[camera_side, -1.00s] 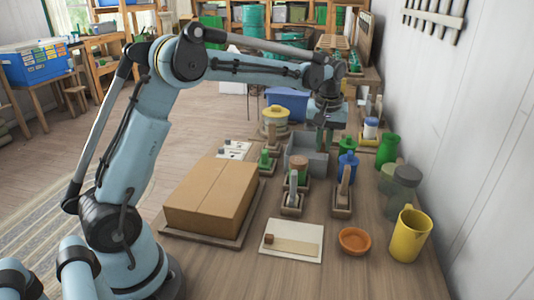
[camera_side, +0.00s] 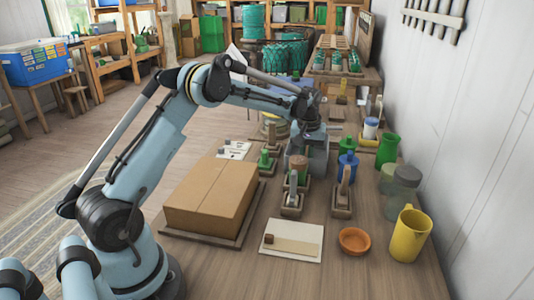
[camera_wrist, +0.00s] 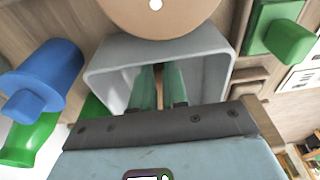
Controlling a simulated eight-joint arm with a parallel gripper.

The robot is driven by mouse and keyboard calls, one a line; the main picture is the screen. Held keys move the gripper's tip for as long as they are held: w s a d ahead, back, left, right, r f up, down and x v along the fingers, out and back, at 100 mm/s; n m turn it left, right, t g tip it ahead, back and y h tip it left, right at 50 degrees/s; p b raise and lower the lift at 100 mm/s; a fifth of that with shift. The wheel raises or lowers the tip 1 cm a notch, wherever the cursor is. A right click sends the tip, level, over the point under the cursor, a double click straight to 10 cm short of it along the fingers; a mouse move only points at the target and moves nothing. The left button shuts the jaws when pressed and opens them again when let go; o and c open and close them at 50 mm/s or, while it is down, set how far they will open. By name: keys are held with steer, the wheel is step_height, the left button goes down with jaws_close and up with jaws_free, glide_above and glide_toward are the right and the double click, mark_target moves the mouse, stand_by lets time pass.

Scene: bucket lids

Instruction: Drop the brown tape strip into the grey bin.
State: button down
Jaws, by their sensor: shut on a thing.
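The brown tape strip (camera_wrist: 159,92) shows in the wrist view as a thin brown sliver between the two green fingers of my gripper (camera_wrist: 160,84). My gripper is shut on it. The grey bin (camera_wrist: 212,62) lies around and below the fingertips in the wrist view, and the fingers point into its opening. In the side view the grey bin (camera_side: 319,158) is partly covered by my gripper (camera_side: 312,136), which is over it. The fingertips and the strip are hidden there, so their depth in the bin is unclear.
A cardboard box (camera_side: 211,195) is at the left. Bare tabletop (camera_side: 385,235) lies front right.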

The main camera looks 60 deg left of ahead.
steer(key=shift+f, duration=0.3)
steer(key=shift+f, duration=0.3)
steer(key=c, duration=1.1)
jaws_free()
steer(key=shift+c, duration=0.2)
step_height(320, 180, up, 13)
steer(key=s+d, duration=0.1)
steer(key=s+d+r+m+t, duration=0.3)
steer(key=s+d+r+m, duration=0.15)
steer(key=s+d, duration=0.5)
steer(key=s+d+f+m+t, duration=0.1)
steer(key=s+d+f+m, duration=0.1)
steer(key=s, duration=0.4)
steer(key=s+d+f+m+t+h, duration=0.1)
steer(key=s+d+f+m+t, duration=0.1)
steer(key=s, duration=0.5)
steer(key=shift+d+f, duration=0.8)
steer(key=shift+d, duration=0.5)
